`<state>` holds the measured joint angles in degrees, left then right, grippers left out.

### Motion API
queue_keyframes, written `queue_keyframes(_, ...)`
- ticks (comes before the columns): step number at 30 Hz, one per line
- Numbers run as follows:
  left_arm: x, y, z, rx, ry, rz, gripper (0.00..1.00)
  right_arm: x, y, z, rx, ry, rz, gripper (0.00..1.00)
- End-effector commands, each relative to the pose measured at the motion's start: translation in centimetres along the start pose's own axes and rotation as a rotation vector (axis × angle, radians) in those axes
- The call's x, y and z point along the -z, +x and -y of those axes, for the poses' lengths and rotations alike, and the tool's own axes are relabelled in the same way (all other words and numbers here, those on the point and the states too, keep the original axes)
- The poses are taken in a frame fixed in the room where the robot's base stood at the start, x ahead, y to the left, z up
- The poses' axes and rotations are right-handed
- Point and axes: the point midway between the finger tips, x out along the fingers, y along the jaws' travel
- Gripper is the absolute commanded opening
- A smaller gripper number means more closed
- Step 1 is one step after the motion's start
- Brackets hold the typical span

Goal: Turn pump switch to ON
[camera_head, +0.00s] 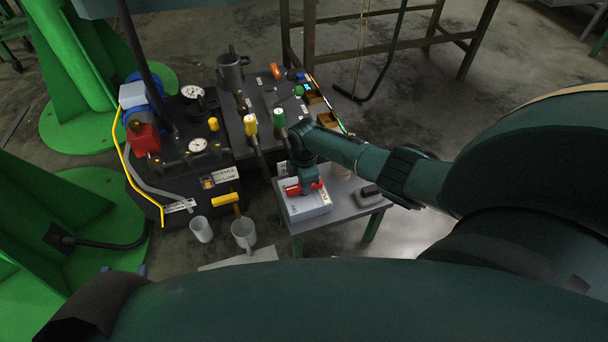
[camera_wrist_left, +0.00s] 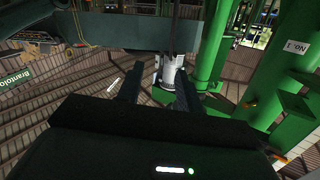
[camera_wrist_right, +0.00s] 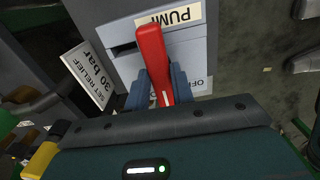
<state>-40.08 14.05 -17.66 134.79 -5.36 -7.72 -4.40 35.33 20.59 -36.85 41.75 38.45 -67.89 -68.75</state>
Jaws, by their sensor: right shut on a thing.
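The pump switch is a light grey box (camera_head: 310,209) on a small grey table, with a red lever (camera_head: 291,190). In the right wrist view the red lever (camera_wrist_right: 151,50) runs down the box face (camera_wrist_right: 190,50), below a "PUMP" label (camera_wrist_right: 172,16). A partly hidden "OFF" label (camera_wrist_right: 199,84) is right of the lever. No "ON" label shows. My right gripper (camera_wrist_right: 162,93) is shut on the lever's near end, one finger on each side. My left gripper (camera_wrist_left: 158,88) is open and empty, away from the switch; its fingers are not seen in the head view.
A "SET RELIEF 30 bar" plate (camera_wrist_right: 88,72) stands beside the switch. A dark block (camera_head: 368,191) lies on the table's right part. Left of it are yellow and green handles (camera_head: 250,124), gauges (camera_head: 197,145) and cups (camera_head: 243,232). A green column (camera_wrist_left: 212,45) is near my left gripper.

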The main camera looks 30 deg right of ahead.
Motion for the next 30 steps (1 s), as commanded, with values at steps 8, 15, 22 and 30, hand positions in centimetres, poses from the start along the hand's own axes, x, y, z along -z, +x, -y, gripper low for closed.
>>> queue_keyframes(8,0.0,0.0,0.0,0.002,-0.002,-0.001,0.36,-0.1,0.0,0.0,0.001,0.003,0.001,0.44)
queue_keyframes(15,0.1,0.0,0.0,0.002,-0.002,-0.001,0.36,0.0,-0.1,0.0,0.001,0.001,0.0,0.45)
queue_keyframes(22,0.4,-0.3,0.3,0.001,-0.032,0.088,0.36,-0.1,-2.8,-0.1,-0.003,0.001,0.0,0.45)
queue_keyframes(30,0.8,-1.7,0.5,-0.017,-0.106,0.264,0.36,-0.1,-8.9,0.0,-0.002,0.0,0.0,0.45)
